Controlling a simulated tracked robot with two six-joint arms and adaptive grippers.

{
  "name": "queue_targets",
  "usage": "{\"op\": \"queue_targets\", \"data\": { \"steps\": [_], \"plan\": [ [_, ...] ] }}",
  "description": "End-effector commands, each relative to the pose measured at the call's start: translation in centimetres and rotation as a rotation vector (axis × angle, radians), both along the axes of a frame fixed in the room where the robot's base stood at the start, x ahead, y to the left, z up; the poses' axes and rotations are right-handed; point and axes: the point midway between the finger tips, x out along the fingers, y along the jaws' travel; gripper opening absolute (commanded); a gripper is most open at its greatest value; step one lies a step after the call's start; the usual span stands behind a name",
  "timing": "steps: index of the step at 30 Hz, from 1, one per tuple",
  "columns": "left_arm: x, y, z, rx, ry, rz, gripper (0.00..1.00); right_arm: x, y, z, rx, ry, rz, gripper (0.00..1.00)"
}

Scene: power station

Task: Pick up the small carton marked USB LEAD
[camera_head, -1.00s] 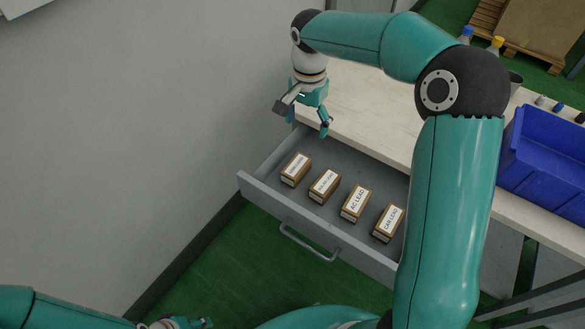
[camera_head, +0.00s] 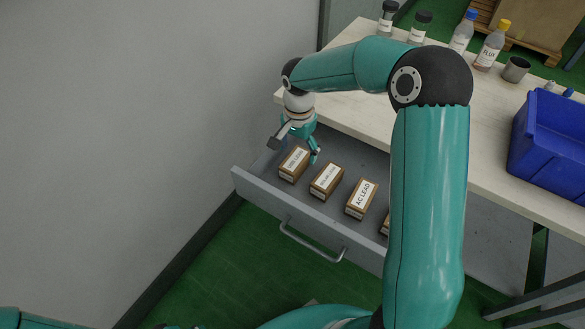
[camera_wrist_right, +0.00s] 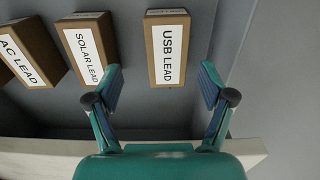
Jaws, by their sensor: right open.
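The small brown carton marked USB LEAD (camera_head: 293,164) lies in the open drawer, leftmost of the row. It also shows in the right wrist view (camera_wrist_right: 166,55), where its label is readable. My right gripper (camera_head: 298,150) is open and empty, just above and behind this carton. In the right wrist view its fingers (camera_wrist_right: 160,80) are spread apart, with the carton beyond the tips and roughly between them, not held. Only slivers of my left gripper show at the bottom edge of the head view, too little to tell its state.
The SOLAR LEAD carton (camera_head: 326,180) and AC LEAD carton (camera_head: 361,199) lie in the drawer (camera_head: 305,208); another is mostly hidden by my right arm. The bench top (camera_head: 345,107) overhangs the drawer's back. Bottles and a blue bin (camera_head: 545,150) stand on the bench. A wall is left.

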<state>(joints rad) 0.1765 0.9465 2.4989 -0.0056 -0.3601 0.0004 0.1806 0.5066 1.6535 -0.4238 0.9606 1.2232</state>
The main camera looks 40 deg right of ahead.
Motion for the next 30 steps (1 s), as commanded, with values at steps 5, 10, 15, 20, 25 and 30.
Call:
{"op": "queue_targets", "data": {
  "steps": [5, 10, 15, 20, 25, 30],
  "plan": [
    [0.0, 0.0, -0.1, 0.0, 0.0, 0.0, 0.4, 0.0, -0.1, -1.2, 0.0, 0.0, -0.001, 0.81],
    [0.0, 0.0, -0.2, 0.0, 0.0, 0.0, 0.4, 0.3, 0.0, -2.8, 0.0, 0.002, -0.001, 0.81],
    [0.0, 0.0, -0.4, 0.0, 0.0, 0.0, 0.4, 0.6, 0.0, -5.3, 0.001, 0.004, 0.0, 0.81],
    [0.0, 0.0, -0.4, 0.0, 0.0, 0.0, 0.4, 0.6, 0.0, -6.3, 0.0, 0.0, -0.001, 0.81],
    [0.0, 0.0, -0.4, 0.0, 0.0, 0.0, 0.4, 0.6, 0.0, -6.4, 0.0, 0.0, -0.001, 0.81],
    [0.0, 0.0, -0.4, 0.0, 0.0, 0.0, 0.4, 0.6, 0.0, -6.3, 0.0, 0.0, -0.001, 0.6]
  ]
}}
